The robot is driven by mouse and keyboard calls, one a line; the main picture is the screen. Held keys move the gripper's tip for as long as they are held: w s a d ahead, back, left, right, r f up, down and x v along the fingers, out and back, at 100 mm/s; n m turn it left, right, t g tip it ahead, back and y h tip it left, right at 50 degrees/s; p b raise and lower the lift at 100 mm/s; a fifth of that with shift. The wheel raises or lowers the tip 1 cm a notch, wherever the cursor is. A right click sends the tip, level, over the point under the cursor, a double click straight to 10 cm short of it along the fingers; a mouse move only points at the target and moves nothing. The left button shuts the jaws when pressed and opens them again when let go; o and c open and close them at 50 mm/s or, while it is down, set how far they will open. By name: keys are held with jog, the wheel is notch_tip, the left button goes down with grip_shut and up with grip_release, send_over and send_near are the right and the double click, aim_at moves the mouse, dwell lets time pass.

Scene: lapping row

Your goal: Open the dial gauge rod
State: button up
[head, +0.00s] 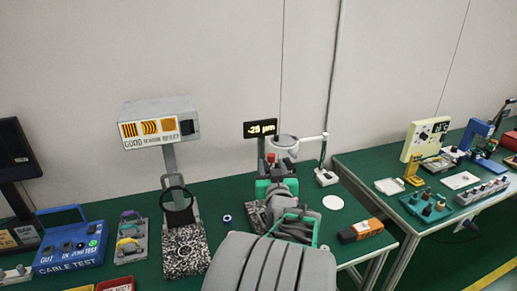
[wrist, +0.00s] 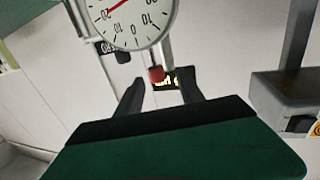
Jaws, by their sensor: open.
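The dial gauge shows in the wrist view as a round white dial (wrist: 132,18) with black figures and a red needle, cut off by the top edge. A small red tip (wrist: 157,74) sits below the dial, on a short stem. My gripper (wrist: 160,84) is open, its two dark fingers apart on either side of the red tip in the picture; I cannot tell whether either touches it. In the head view a red part (head: 270,158) shows just above my gripper. My arm hides most of the gauge stand and its base there.
A lit display (head: 260,129) stands behind the gauge. On the left stands a post with a striped panel (head: 150,132) and a speckled block (head: 184,255). An orange-black box (head: 361,230) lies at right.

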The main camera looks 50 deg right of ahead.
aim_at(271, 154)
jog(key=shift+s+d+r, duration=0.2)
jog(key=shift+d, duration=0.25)
jog(key=p+x, duration=0.1)
jog(key=x, duration=0.6)
jog(key=shift+w+p, duration=0.3)
jog(key=shift+p, duration=0.1)
jog(key=shift+c, duration=0.4)
grip_shut()
